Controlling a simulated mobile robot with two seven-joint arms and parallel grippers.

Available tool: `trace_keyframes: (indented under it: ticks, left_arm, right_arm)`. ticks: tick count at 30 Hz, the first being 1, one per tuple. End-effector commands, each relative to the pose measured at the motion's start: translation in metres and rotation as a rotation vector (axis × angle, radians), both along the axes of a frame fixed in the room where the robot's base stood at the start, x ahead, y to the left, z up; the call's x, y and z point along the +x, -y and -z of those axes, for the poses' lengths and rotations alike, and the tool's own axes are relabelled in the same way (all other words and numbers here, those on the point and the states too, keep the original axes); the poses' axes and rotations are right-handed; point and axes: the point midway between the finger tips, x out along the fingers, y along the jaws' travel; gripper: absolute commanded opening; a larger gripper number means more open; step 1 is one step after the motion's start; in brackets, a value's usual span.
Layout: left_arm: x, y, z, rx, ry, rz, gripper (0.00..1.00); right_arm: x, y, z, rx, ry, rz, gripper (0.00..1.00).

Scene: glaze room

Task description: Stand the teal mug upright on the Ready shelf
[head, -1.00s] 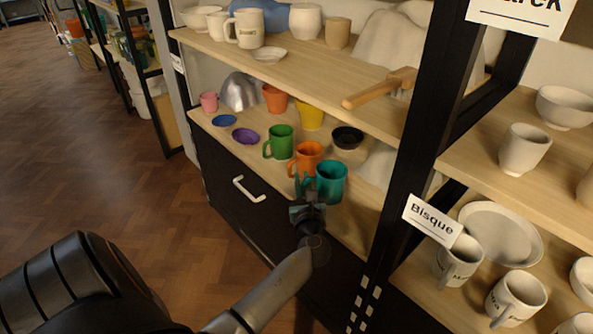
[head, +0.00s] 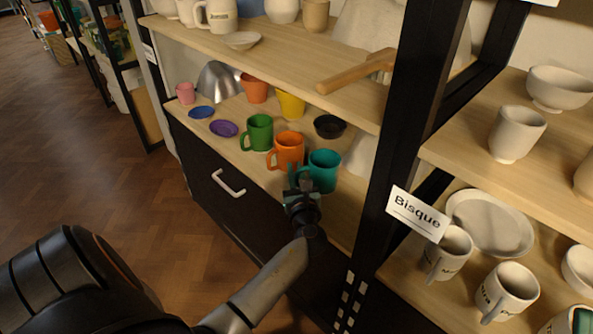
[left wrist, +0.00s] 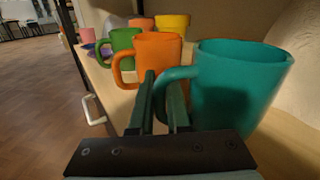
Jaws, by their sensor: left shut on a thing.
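The teal mug (head: 324,172) is upright at the front of the lower shelf board (head: 345,209), right of the orange mug (head: 286,150). In the left wrist view the teal mug (left wrist: 238,88) fills the right side, with its handle towards my fingers. My left gripper (head: 301,182) is shut on the mug's handle; its two fingers (left wrist: 166,100) also show in the left wrist view. I cannot tell whether the mug's base touches the board. No Ready label is readable. My right gripper is not in view.
A green mug (head: 258,133), a yellow cup (head: 291,104) and a black bowl (head: 330,126) stand near. The upper board (head: 270,61) hangs above, with a wooden tool (head: 352,74) on it. A black post with a Bisque label (head: 418,213) stands right, before pale pottery.

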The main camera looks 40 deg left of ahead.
Motion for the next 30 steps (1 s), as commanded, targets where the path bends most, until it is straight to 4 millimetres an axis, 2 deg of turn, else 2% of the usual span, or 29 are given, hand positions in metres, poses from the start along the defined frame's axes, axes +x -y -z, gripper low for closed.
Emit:
trace_keyframes:
  ticks: [19, 20, 28, 30]
  left_arm:
    - [0.0004, -0.0002, 0.0048, 0.0, 0.003, 0.0, 0.0]
    - [0.0004, -0.0002, 0.0047, 0.001, 0.003, 0.0, 0.16]
    - [0.0002, -0.0001, 0.0049, 0.0, 0.001, 0.0, 0.46]
    - [0.0002, -0.0001, 0.005, 0.0, 0.001, 0.0, 0.5]
  right_arm:
    - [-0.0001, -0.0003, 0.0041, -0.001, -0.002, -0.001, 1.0]
    - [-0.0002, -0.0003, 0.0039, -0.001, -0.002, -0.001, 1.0]
    - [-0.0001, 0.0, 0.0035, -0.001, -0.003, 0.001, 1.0]
    - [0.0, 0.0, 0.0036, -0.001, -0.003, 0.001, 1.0]
